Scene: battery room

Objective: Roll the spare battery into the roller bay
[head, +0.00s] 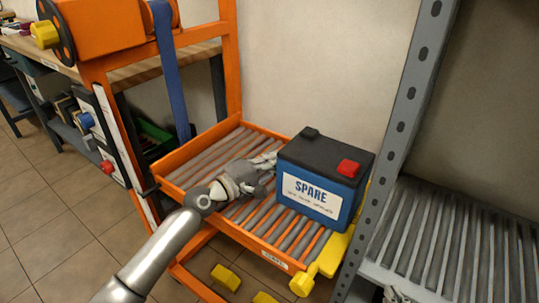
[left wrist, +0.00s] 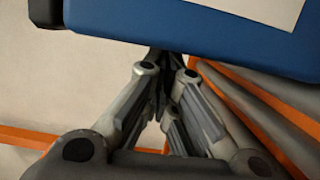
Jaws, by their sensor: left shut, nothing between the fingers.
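The spare battery (head: 320,180) is a blue box with a dark top, a red terminal cap and a "SPARE" label. It stands upright on the right part of an orange-framed roller tray (head: 207,142). My left gripper (head: 272,160) is shut and empty, low over the rollers at the battery's left side. In the left wrist view the battery (left wrist: 200,28) fills the top, just past the closed fingertips (left wrist: 165,65); I cannot tell if they touch it. The grey roller bay (head: 440,235) is at the right, behind a perforated post, and its visible rollers are bare.
A yellow piece (head: 328,262) lies along the tray's right end, between tray and bay. The grey post (head: 400,130) stands at the bay's near left edge. An orange frame with a blue strap (head: 170,70) rises at the tray's left. A workbench is far left.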

